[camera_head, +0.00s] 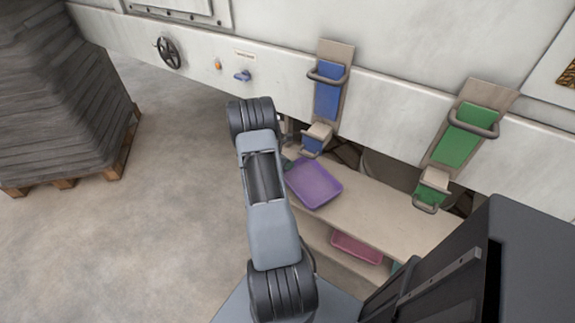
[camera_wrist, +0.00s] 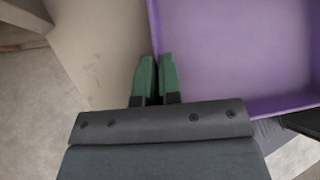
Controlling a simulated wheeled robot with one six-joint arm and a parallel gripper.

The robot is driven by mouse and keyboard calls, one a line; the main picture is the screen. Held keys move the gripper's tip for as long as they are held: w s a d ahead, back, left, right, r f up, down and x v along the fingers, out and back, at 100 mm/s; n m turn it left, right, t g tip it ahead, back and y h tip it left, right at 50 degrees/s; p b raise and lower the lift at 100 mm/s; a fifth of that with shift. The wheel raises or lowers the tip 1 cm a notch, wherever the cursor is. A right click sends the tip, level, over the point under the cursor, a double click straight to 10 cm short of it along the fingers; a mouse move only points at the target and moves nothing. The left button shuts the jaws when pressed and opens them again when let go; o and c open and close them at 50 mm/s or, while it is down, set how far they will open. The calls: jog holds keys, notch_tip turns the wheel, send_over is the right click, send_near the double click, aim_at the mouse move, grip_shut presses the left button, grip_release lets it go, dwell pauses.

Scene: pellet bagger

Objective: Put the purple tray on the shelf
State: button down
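The purple tray (camera_head: 313,184) is at the left end of the beige bench top, below the blue chute, in the head view. I cannot tell whether it rests on the surface or is just above it. In the wrist view the tray (camera_wrist: 235,50) fills the upper right, with its left wall running down between my green fingertips. My gripper (camera_wrist: 157,75) has its fingers close together, one on each side of that wall. In the head view my arm hides most of the gripper. The bench (camera_head: 375,212) has an upper surface and a lower shelf level.
A pink tray (camera_head: 357,246) sits on the lower level. A blue chute (camera_head: 327,95) and a green chute (camera_head: 460,140) hang from the machine above the bench. A handwheel (camera_head: 168,52) is on the machine, and a stacked pallet (camera_head: 60,100) stands left. Floor between is clear.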

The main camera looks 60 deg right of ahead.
jog(key=shift+f, duration=0.15)
jog(key=c, duration=1.3)
grip_release()
